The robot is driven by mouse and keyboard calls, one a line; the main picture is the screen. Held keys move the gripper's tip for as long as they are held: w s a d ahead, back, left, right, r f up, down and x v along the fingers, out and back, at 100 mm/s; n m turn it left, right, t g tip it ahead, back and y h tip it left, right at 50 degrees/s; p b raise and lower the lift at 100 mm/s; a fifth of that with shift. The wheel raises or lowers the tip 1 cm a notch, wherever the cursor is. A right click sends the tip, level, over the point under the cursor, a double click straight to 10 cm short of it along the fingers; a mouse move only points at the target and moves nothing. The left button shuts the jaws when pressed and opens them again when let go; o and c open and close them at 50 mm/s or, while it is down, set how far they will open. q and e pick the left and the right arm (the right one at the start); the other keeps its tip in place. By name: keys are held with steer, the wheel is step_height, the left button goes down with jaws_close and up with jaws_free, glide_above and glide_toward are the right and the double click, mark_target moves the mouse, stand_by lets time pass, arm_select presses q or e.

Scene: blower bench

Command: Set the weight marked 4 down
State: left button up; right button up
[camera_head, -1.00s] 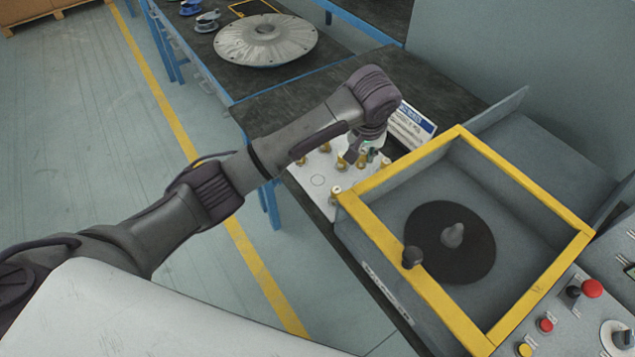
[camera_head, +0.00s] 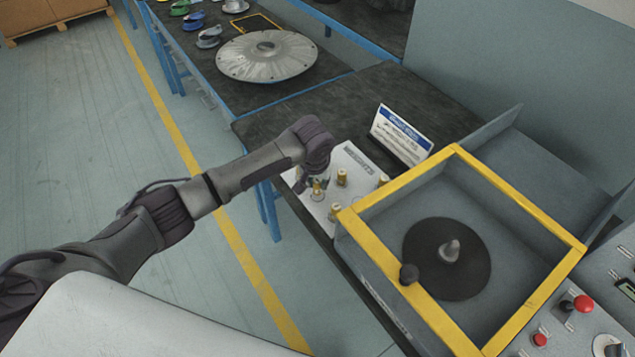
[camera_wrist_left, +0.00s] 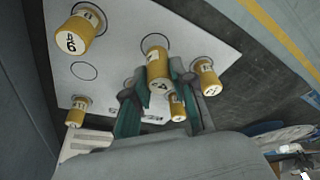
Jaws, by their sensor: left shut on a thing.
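My left gripper (camera_head: 315,187) is over the near left part of a white plate (camera_head: 362,190). In the left wrist view its two fingers (camera_wrist_left: 162,97) are shut on the brass weight marked 4 (camera_wrist_left: 159,72), one finger on each side. The weight is upright, with its base at a printed circle on the plate (camera_wrist_left: 118,48). I cannot tell whether it touches the plate. In the head view it also shows partly below the gripper (camera_head: 317,191). My right gripper is not in view.
Other brass weights stand on the plate, including one marked 6 (camera_wrist_left: 75,36) and one close beside the held weight (camera_wrist_left: 207,78). An empty circle (camera_wrist_left: 84,71) shows too. A sign (camera_head: 401,133) stands behind. A yellow-rimmed box (camera_head: 515,190) is to the right.

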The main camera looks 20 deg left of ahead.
arm_select(q)
steer(key=shift+f, duration=0.85)
steer(key=shift+f, duration=0.15)
steer(key=o, duration=0.7)
steer(key=shift+c, duration=0.2)
steer(key=v, duration=1.2)
steer(key=shift+w, duration=0.1)
